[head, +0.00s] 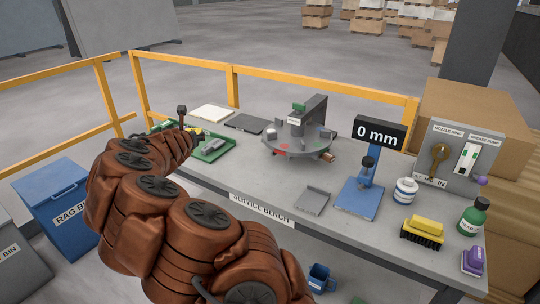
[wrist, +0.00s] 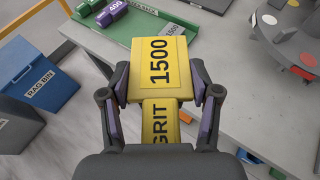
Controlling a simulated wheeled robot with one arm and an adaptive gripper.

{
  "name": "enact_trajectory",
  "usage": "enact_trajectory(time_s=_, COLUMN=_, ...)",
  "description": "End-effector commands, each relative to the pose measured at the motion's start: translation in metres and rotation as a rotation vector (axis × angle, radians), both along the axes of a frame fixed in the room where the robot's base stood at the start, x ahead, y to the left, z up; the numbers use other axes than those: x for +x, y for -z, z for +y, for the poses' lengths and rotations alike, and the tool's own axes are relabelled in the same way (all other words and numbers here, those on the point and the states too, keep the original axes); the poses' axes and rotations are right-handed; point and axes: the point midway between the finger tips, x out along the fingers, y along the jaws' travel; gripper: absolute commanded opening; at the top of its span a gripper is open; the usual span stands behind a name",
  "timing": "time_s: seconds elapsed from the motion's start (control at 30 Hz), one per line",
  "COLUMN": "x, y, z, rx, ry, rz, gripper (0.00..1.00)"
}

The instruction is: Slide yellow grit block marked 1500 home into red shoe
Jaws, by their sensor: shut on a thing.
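The yellow grit block (wrist: 147,62), marked 1500 with GRIT below, is in the wrist view between the two fingers of my gripper (wrist: 161,86). My gripper is shut on its sides, and the marked face shows to the camera. In the head view my arm hides most of the gripper, near the green tray (head: 213,155). A round grey disc stand (head: 298,143) is mid-bench, with coloured patches. One red patch (head: 281,154) faces the front, and a red dot (wrist: 307,59) shows in the wrist view. I cannot tell which is the red shoe.
The tray's purple block (wrist: 112,13) marked 400 lies beyond the held block. The grey bench (head: 265,183) also holds a blue stand with a 0 mm display (head: 380,132), a grey plate (head: 312,200) and bottles. A blue rag bin (head: 62,200) and yellow rails are left.

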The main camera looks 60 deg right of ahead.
Motion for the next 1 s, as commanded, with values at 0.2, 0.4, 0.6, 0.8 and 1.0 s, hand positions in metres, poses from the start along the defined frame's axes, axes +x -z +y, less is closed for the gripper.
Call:
enact_trajectory(time_s=0.2, x=-0.064, y=0.035, z=-0.081, rx=0.002, ry=0.231, rz=0.001, gripper=0.14)
enact_trajectory(time_s=0.4, x=-0.129, y=0.06, z=-0.141, rx=0.003, ry=0.434, rz=0.002, gripper=0.14)
enact_trajectory(time_s=0.6, x=-0.177, y=0.072, z=-0.176, rx=-0.001, ry=0.57, rz=0.001, gripper=0.14)
enact_trajectory(time_s=0.8, x=-0.195, y=0.075, z=-0.188, rx=0.0, ry=0.618, rz=0.001, gripper=0.14)
enact_trajectory(time_s=1.0, x=-0.196, y=0.075, z=-0.189, rx=0.0, ry=0.621, rz=0.001, gripper=0.14)
